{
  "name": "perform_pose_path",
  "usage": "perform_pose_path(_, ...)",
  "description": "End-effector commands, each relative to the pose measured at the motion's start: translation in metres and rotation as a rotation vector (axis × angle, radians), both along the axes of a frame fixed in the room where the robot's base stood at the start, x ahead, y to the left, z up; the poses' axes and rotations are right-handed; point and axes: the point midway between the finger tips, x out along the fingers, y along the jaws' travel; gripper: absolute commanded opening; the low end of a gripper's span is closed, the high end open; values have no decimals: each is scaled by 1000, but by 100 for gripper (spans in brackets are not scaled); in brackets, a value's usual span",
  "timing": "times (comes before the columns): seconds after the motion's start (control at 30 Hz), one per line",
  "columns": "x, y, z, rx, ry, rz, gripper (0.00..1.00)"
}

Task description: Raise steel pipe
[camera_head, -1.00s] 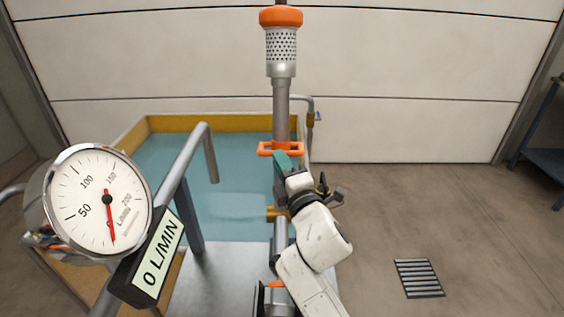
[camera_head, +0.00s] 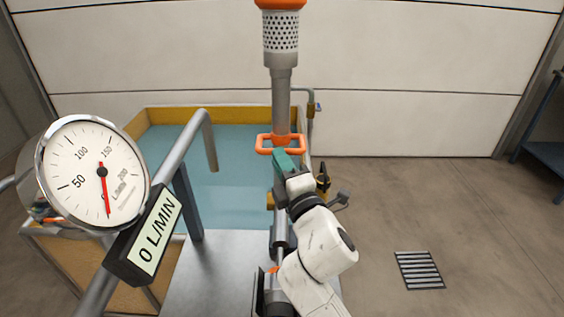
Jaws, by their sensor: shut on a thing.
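The steel pipe (camera_head: 280,100) stands upright near the middle of the head view. A perforated metal section (camera_head: 281,40) sits near its top, under an orange cap (camera_head: 281,3) cut by the picture's upper edge. An orange loop handle (camera_head: 265,144) crosses the pipe lower down. My gripper (camera_head: 282,153), with teal fingers, is shut on the near side of this handle. The fingers and wrist hide part of the handle and the pipe below it. A round gauge (camera_head: 120,180) at left has its red needle near 0, and its display (camera_head: 155,235) reads 0 L/MIN.
A tank of blue-green water (camera_head: 235,195) with a yellow rim (camera_head: 235,122) lies behind the pipe. A grey rail (camera_head: 180,155) runs along the left. A floor grate (camera_head: 419,270) lies right, with open floor around it. A blue bench (camera_head: 545,155) stands at the right edge.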

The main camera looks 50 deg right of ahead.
Motion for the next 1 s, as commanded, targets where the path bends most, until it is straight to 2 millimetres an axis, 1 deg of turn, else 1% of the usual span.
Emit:
perform_pose_path(0.03,2,-4,-27,34,48,-10,0)
perform_pose_path(0.17,1,-4,-27,34,48,-10,0)
perform_pose_path(0.2,1,-5,-27,34,48,-10,17)
perform_pose_path(0.47,1,-5,-26,34,48,-11,41)
perform_pose_path(0.77,-1,-4,-26,31,48,-11,41)
perform_pose_path(0.87,-10,1,-29,31,48,-11,41)
perform_pose_path(1.0,-31,12,-34,30,47,-11,41)
